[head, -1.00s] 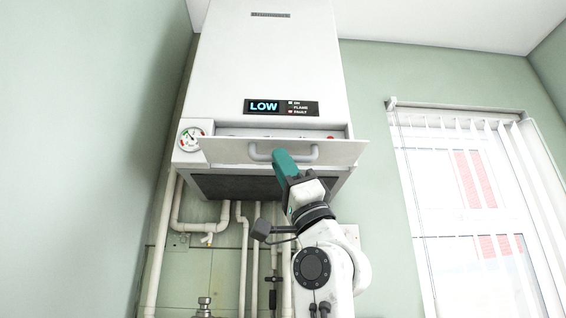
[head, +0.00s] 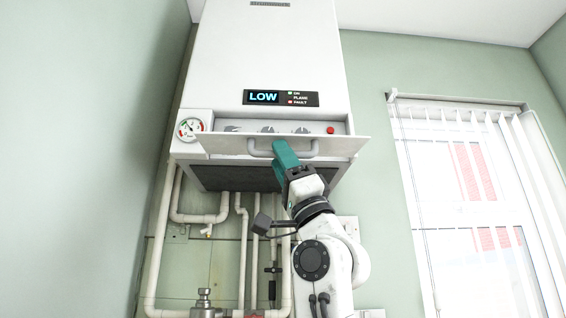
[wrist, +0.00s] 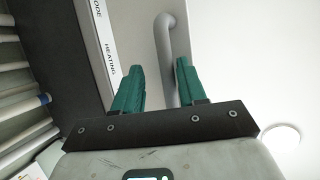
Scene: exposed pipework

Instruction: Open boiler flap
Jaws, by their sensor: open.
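The white boiler (head: 270,55) hangs on the wall. Its flap (head: 222,144) at the lower front is tilted outward and partly lowered. Behind it show several control knobs (head: 268,129) and a red button (head: 330,130). The flap has a grey bar handle (head: 258,150). My gripper (head: 285,148) is at the handle and hides part of it. In the wrist view the handle (wrist: 168,60) lies between the two open green fingers of my gripper (wrist: 158,80), nearer the right finger. Whether a finger touches it I cannot tell.
A display reading LOW (head: 263,97) and a pressure gauge (head: 190,128) are on the boiler. Pipes (head: 243,250) run below it, with a brass-like valve (head: 205,300). A window with blinds (head: 465,190) is at right.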

